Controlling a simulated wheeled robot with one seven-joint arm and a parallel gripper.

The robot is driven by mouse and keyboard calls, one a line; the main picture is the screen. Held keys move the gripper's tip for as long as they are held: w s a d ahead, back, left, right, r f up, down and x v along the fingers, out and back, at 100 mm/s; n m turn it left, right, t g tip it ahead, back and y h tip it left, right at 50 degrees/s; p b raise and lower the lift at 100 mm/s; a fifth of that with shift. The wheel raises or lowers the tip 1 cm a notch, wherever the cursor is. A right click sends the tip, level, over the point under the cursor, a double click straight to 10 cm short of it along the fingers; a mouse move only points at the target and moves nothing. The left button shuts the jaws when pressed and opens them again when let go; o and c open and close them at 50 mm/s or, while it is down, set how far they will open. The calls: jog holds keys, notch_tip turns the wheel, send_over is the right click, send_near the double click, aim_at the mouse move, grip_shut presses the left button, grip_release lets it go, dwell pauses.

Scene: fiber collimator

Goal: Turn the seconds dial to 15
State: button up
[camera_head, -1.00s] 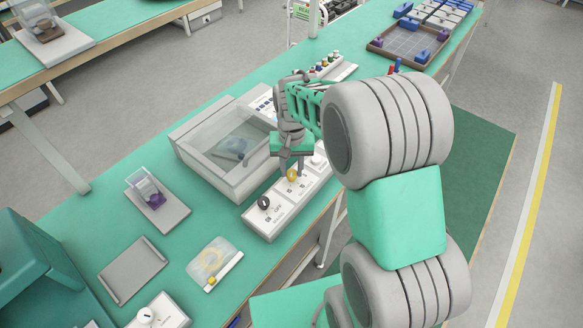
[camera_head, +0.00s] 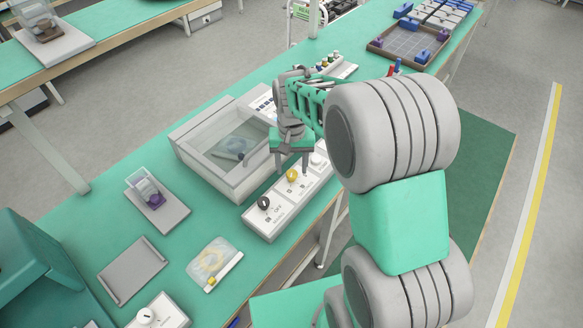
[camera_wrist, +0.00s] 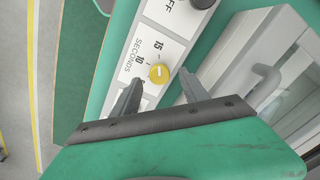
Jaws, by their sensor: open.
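The yellow seconds dial (camera_head: 292,174) sits on the white control panel (camera_head: 273,224). In the wrist view the dial (camera_wrist: 158,73) is a round yellow knob with a short pale mark, beside the printed word SECONDS and the numbers 10 and 15. The mark appears to lie roughly on the 10 side; its exact reading is hard to tell. My gripper (camera_head: 292,166) is open over the dial. In the wrist view its fingertips (camera_wrist: 160,80) are spread on either side of the dial, with gaps, not gripping it. The left finger hides part of the scale.
A black knob (camera_head: 263,202) is on the same panel, near the OFF label. A grey box with a clear lid (camera_head: 222,150) and handle stands right behind the panel. A clear holder with a purple part (camera_head: 153,197) and a grey plate (camera_head: 132,270) lie to the left.

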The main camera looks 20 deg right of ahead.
notch_tip(320, 180, up, 6)
jog(key=shift+r, duration=0.25)
jog(key=shift+n, duration=0.3)
jog(key=n, duration=0.2)
send_over(295, 189)
notch_tip(295, 189, down, 4)
jog(key=shift+f, duration=0.25)
jog(key=s+r+t, duration=0.1)
jog(key=s+r, duration=0.1)
jog(key=s, duration=1)
notch_tip(295, 189, up, 6)
jog(key=w+t, duration=0.1)
jog(key=t, duration=0.1)
